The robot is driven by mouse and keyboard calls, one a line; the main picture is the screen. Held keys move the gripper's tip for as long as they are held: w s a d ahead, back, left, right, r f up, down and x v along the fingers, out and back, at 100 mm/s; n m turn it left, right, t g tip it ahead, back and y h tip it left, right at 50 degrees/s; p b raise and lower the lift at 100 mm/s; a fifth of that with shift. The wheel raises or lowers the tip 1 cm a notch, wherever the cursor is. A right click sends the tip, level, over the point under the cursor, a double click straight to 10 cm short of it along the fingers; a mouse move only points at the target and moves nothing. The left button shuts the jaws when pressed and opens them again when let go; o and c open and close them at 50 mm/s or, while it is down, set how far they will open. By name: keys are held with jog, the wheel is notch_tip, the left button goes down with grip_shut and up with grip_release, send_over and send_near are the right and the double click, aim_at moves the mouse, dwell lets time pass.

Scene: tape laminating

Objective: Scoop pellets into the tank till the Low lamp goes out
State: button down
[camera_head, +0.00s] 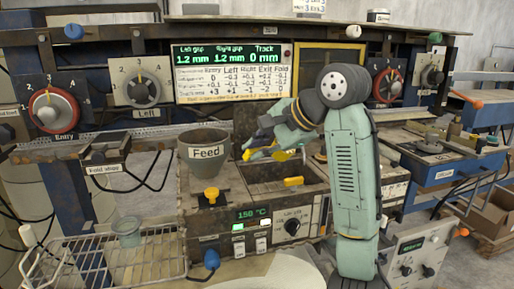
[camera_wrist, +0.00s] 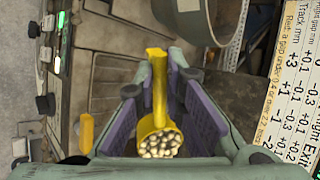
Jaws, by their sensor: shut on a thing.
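My gripper (camera_head: 264,140) is shut on a yellow scoop (camera_head: 284,155), held above the machine between the Feed hopper and my arm. In the wrist view the scoop (camera_wrist: 156,85) has its handle between the purple-padded fingers of my gripper (camera_wrist: 160,82), and its round cup is full of pale pellets (camera_wrist: 158,145). The grey Feed hopper (camera_head: 206,153) stands to the left of my gripper. The tank (camera_head: 262,172), a rectangular metal well, lies below the gripper, partly hidden by it. I cannot tell which light is the Low lamp.
An orange handle (camera_head: 293,181) sits at the tank's front edge. The control panel (camera_head: 258,222) reads 150 °C and has lit switches. A gap display (camera_head: 232,56) stands behind.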

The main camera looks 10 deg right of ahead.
jog(key=t+y, duration=0.2)
jog(key=t, duration=0.1)
jog(key=shift+s+a+m+t, duration=0.1)
jog(key=shift+m+t, duration=0.3)
jog(key=m+t+b, duration=0.1)
jog(key=m+t, duration=0.1)
jog(key=t, duration=0.1)
jog(key=f+m+t+b, duration=0.1)
jog(key=m+t, duration=0.1)
jog(key=t, duration=0.2)
jog(key=shift+b, duration=0.4)
jog(key=m+t+b, duration=0.1)
jog(key=b, duration=0.2)
jog(key=shift+t+h, duration=0.3)
jog(key=shift+t, duration=0.1)
